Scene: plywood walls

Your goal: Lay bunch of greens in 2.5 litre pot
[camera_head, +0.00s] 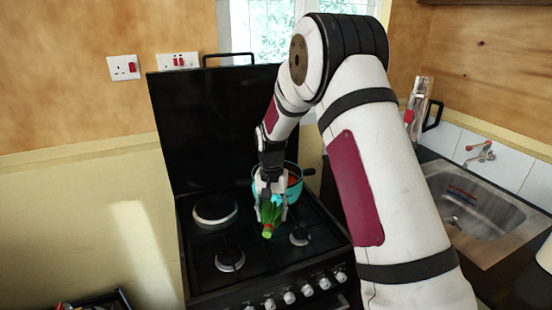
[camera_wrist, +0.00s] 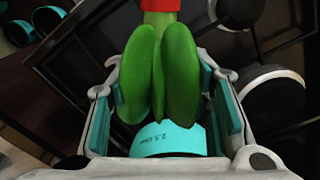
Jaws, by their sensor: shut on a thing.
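The bunch of greens (camera_wrist: 178,70) has long green leaves and a red band at its stem end. My gripper (camera_wrist: 165,90) is shut on it, with a pad on either side of the leaves. In the head view the greens (camera_head: 268,218) hang from my gripper (camera_head: 270,195) over the stove's right side. The 2.5 litre pot (camera_head: 295,190) is teal and stands on the back right of the stove, partly hidden behind my gripper; something red shows inside it. In the wrist view its labelled teal wall (camera_wrist: 170,140) shows just beyond the leaf tips.
The black stove (camera_head: 265,262) has bare burners, with the front left burner (camera_head: 229,260) clear. Its raised lid (camera_head: 215,120) stands behind. A sink (camera_head: 480,205) is on the right. Teal vessels (camera_wrist: 48,18) show at the wrist view's upper left.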

